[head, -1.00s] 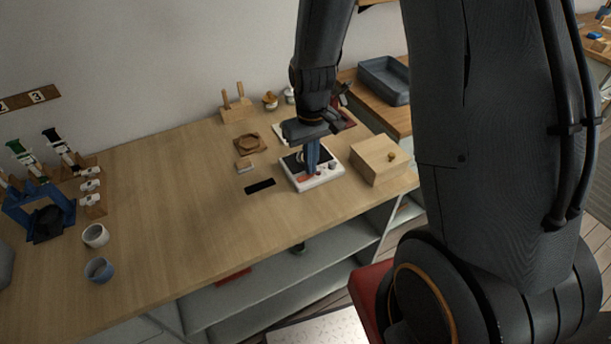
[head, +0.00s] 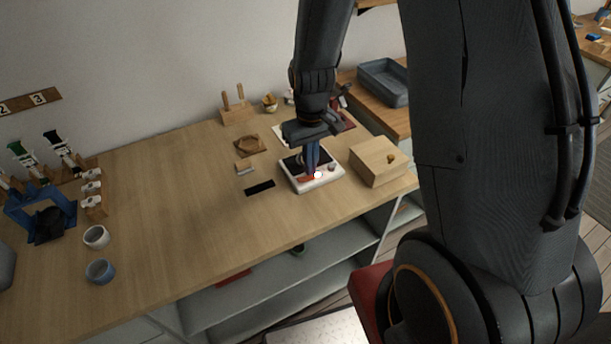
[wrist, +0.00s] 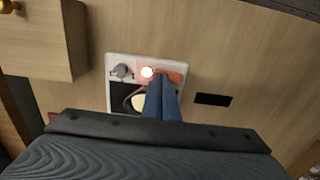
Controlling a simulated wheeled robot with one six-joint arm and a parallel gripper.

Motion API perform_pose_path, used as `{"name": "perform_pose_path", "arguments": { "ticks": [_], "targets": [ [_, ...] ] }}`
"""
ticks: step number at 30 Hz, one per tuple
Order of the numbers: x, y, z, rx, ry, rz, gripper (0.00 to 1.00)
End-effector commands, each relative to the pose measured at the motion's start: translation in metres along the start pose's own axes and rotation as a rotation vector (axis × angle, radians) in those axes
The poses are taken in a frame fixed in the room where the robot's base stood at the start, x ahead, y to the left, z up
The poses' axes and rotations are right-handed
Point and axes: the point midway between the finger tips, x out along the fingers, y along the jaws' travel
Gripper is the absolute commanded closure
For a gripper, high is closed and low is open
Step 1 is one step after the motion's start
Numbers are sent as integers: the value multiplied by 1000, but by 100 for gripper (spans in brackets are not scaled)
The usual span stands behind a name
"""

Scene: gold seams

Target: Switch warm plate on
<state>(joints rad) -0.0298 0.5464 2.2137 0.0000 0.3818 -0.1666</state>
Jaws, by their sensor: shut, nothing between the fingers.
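The warm plate (head: 330,182) is a white box with a dark top, on the wooden table near its front right edge. In the wrist view its front strip (wrist: 110,62) carries a grey knob (wrist: 121,71), a brightly glowing white lamp (wrist: 147,72) and a red switch (wrist: 174,77). My gripper (head: 311,173) is shut and empty, its blue fingers pointing down at the red switch. In the wrist view the fingertips (wrist: 163,77) overlap the switch; I cannot tell whether they touch it. A pale round thing (wrist: 138,102) on the dark top is partly hidden by the fingers.
A wooden box with a round knob (head: 377,161) stands close right of the plate. Two cups (head: 97,237) stand far left. The table's middle is clear.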

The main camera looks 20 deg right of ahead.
Motion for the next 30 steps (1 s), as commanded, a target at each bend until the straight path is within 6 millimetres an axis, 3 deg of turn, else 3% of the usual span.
{"name": "perform_pose_path", "arguments": {
  "ticks": [21, 30],
  "targets": [
    [-55, 0, 1, 0, 0, 0, 100],
    [-58, 0, 0, 0, 0, 0, 100]
  ]
}}
